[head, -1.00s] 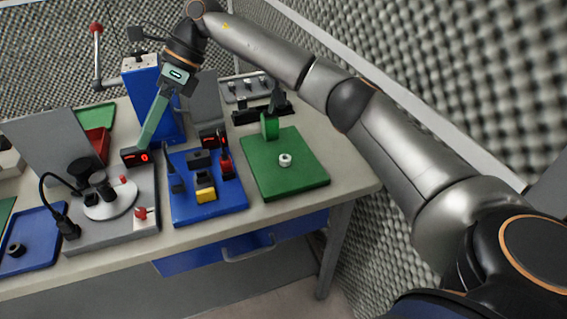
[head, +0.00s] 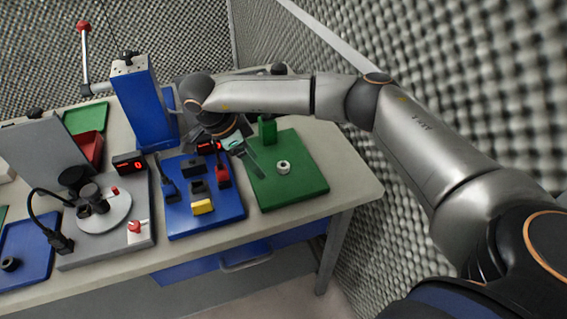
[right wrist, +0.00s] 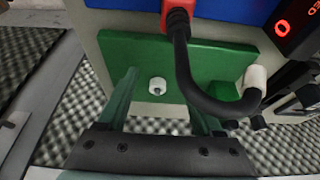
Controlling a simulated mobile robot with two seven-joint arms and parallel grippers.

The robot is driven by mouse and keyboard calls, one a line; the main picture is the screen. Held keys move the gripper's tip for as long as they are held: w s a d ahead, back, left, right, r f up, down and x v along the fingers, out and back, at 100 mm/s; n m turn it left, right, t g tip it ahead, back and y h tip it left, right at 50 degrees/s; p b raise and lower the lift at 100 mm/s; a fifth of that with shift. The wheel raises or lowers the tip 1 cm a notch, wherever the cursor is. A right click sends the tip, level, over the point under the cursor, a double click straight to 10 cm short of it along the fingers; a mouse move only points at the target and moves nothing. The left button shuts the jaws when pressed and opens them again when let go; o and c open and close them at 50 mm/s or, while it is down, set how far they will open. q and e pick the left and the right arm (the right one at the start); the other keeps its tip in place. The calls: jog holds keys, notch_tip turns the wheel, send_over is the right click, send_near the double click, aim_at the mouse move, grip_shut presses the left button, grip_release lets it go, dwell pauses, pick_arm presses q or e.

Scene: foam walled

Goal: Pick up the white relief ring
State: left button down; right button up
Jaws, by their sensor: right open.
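The white relief ring (head: 283,167) is a small white ring with a dark centre. It lies on the green board (head: 310,185) at the right of the bench. In the right wrist view the ring (right wrist: 157,86) shows between and beyond my right gripper's two green fingers. My right gripper (head: 259,167) is open and empty, just left of the ring in the head view and apart from it. My left gripper is not in view.
A green upright block (head: 267,130) stands at the board's back edge. Left of the board is a blue board (head: 225,213) with red, black and yellow parts. In the right wrist view a black cable (right wrist: 190,75) curves close to the right finger.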

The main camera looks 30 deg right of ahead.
aim_at(282, 163)
jog(key=shift+s+d+p, duration=0.15)
jog(key=shift+s+d, duration=0.05)
jog(key=shift+d, duration=0.55)
jog(key=shift+s+d+p, duration=0.15)
jog(key=shift+d, duration=0.6)
jog(key=d, duration=0.2)
jog(key=shift+s+d+p, duration=0.35)
jog(key=shift+p, duration=0.05)
jog(key=shift+x, duration=1.1)
jog(key=shift+f, duration=0.4)
jog(key=shift+c, duration=0.3)
jog(key=shift+a, duration=0.1)
grip_shut()
